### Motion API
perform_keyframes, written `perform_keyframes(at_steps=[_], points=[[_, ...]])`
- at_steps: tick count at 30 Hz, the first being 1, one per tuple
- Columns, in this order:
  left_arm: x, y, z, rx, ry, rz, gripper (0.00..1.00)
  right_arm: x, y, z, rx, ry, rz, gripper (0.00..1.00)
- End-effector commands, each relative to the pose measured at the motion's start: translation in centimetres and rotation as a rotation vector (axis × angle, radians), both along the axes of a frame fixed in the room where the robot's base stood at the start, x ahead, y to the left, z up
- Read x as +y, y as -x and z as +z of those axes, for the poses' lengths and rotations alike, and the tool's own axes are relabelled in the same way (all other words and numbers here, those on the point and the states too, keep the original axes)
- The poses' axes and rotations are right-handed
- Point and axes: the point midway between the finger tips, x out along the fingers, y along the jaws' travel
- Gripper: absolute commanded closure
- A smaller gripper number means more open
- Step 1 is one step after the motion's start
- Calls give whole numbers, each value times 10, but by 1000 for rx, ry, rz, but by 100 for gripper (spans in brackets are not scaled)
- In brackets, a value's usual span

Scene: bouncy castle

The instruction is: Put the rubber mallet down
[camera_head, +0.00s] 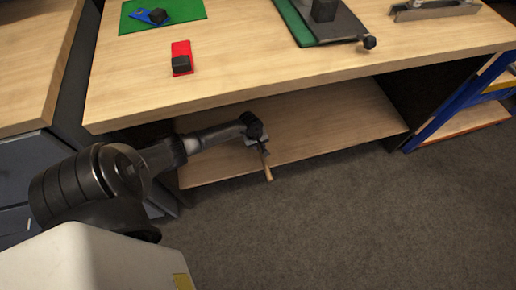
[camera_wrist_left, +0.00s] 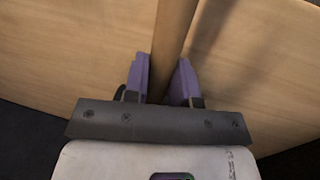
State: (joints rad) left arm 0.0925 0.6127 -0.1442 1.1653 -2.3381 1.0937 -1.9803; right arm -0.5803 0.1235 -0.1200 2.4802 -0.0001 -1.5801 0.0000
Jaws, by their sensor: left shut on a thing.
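My left gripper (camera_head: 258,142) is at the front of the lower wooden shelf (camera_head: 350,115), under the workbench top. It is shut on the wooden handle of the rubber mallet (camera_head: 267,168), whose handle end sticks out toward the front. In the left wrist view the handle (camera_wrist_left: 174,35) runs between the two purple finger pads (camera_wrist_left: 163,80), above the shelf's wood surface (camera_wrist_left: 75,50). The mallet's head cannot be made out in either view. I cannot tell whether the mallet touches the shelf. My right gripper is not in view.
The bench top (camera_head: 270,50) holds a red mat with a black block (camera_head: 181,62), a green mat (camera_head: 185,12), a blue item (camera_head: 146,16) and a dark tool (camera_head: 330,22). A blue frame (camera_head: 455,105) stands at the right. The shelf's right part is clear.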

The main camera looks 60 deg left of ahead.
Motion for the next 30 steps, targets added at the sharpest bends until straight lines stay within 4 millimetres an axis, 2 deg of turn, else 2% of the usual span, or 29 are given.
perform_keyframes(at_steps=[1, 6, 21, 22, 29, 30], points=[[-1, -1, -11, -2, 1, 0, 100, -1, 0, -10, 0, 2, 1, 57], [-2, -3, -29, -2, 1, -3, 100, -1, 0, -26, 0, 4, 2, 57], [-2, -4, -34, -2, -2, -6, 100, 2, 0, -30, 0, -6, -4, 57], [-2, -3, -33, -1, -1, -6, 72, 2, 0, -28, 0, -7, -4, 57], [-2, -3, -33, 1, 0, -5, 50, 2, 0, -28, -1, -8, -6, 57], [-2, -3, -33, 1, 0, -6, 50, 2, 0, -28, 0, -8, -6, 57]])
